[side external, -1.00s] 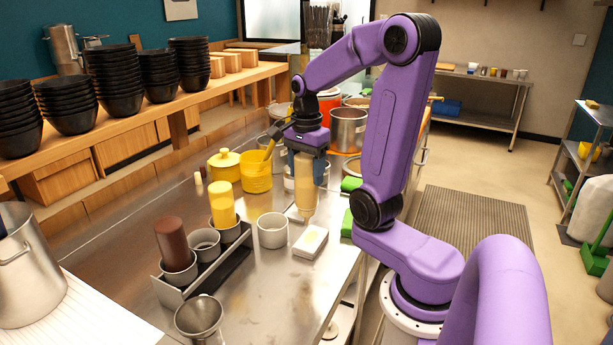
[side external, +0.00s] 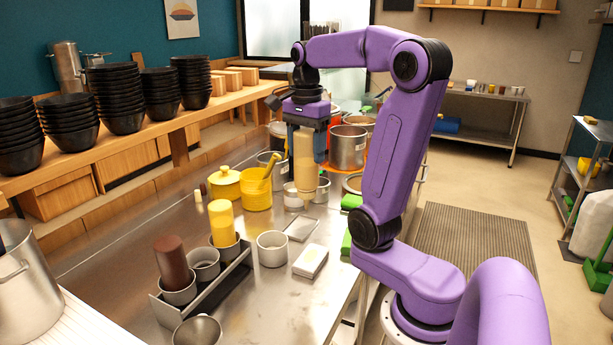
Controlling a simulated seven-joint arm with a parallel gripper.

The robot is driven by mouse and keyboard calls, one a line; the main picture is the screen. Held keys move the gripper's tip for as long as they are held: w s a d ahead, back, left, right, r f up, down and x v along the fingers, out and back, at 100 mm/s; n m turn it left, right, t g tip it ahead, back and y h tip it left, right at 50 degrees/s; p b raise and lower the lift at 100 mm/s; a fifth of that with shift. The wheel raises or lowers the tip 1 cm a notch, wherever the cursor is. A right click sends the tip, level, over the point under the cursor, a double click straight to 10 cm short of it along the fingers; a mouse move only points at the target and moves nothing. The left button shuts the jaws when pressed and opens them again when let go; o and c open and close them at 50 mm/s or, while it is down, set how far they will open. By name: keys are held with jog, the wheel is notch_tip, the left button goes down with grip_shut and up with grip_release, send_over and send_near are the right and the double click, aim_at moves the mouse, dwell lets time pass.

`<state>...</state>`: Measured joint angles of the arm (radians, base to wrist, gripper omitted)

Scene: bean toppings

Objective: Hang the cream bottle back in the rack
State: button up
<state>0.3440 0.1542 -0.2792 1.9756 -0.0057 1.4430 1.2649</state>
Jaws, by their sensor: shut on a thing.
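My gripper (side external: 306,140) is shut on the cream bottle (side external: 304,172), which hangs upright between the fingers above the counter. The rack (side external: 237,277) is a grey metal holder on the counter, to the front left of the bottle. Its front cup holds a brown bottle (side external: 171,262), and its back cup holds a yellow bottle (side external: 222,222). The middle cup (side external: 204,263) between them is empty. My gripper is behind and to the right of the rack, well above it. The bottle's lower end appears clear of the counter.
A yellow pot (side external: 225,184) and yellow tub (side external: 257,194) stand left of the held bottle. Metal pots (side external: 347,148) are behind.

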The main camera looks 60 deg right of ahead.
aim_at(305, 131)
notch_tip(305, 131, up, 4)
jog(key=shift+w+a, duration=0.1)
jog(key=shift+w, duration=0.05)
jog(key=w+a+n, duration=0.6)
jog(key=w+a, duration=1.1)
jog(key=a, duration=0.2)
notch_tip(305, 131, down, 9)
jog(key=shift+d+f, duration=0.15)
jog(key=shift+f, duration=0.05)
jog(key=shift+w+f, duration=0.1)
jog(key=shift+f, duration=0.2)
jog(key=shift+f, duration=1.85)
jog(key=shift+f, duration=0.15)
jog(key=shift+f, duration=1.95)
